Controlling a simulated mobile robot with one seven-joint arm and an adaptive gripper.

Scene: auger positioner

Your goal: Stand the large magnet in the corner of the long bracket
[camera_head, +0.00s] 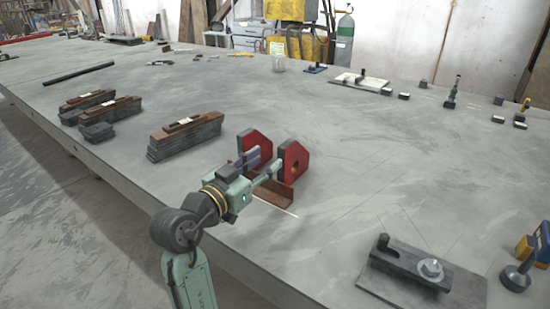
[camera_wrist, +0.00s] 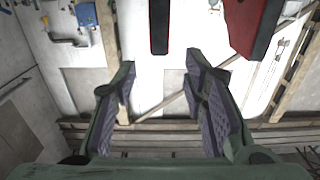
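Two red magnets with dark edges stand upright near my gripper in the head view, one at left (camera_head: 255,144) and one at right (camera_head: 295,160). The right one looks larger, perhaps because it is nearer. A rust-brown angle bracket (camera_head: 277,191) lies on the table under and in front of them, partly hidden by my gripper. My gripper (camera_head: 264,165) reaches toward the magnets. In the wrist view its fingers (camera_wrist: 160,85) are spread with nothing between them. Two red-and-dark pieces show beyond at the top, one in the centre (camera_wrist: 160,25) and one at right (camera_wrist: 250,25). Contact cannot be told.
Stacked dark bars with brown pieces (camera_head: 185,135) lie left of my gripper. A dark clamp block on a plate (camera_head: 410,263) lies at front right. The middle right of the table (camera_head: 380,150) is clear.

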